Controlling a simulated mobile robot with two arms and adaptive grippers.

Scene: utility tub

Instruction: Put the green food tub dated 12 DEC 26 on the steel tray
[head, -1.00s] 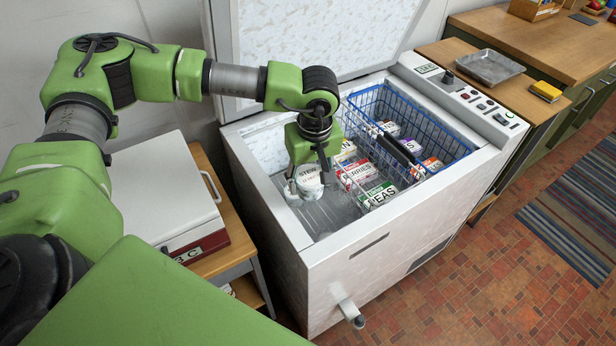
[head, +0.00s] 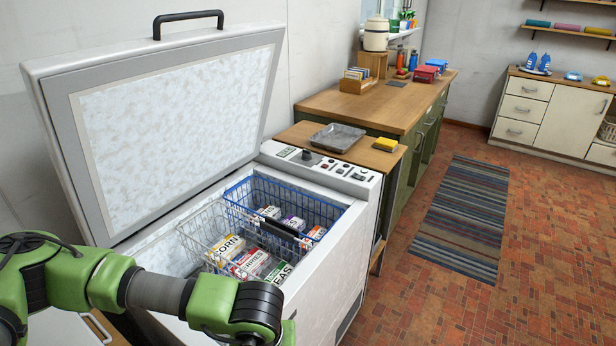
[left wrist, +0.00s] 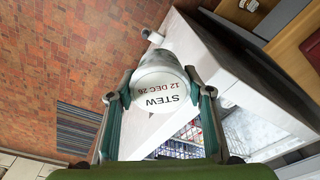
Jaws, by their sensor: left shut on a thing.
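In the left wrist view my left gripper (left wrist: 158,78) is shut on a round tub (left wrist: 160,93), with a finger on either side. Its white lid reads STEW, 12 DEC 26; the little of its side that shows looks pale, and no green is clear. Floor and the freezer's outside show behind it. In the head view my left arm comes in at the lower left, and its gripper and the tub are out of sight below. The steel tray (head: 337,137) lies empty on a wooden top beyond the freezer. My right gripper is not in view.
The chest freezer (head: 345,235) stands open, lid (head: 170,120) raised on the left. Wire baskets (head: 285,205) inside hold several food packs. A control panel (head: 325,165) lies between basket and tray. A yellow block (head: 385,144) sits right of the tray.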

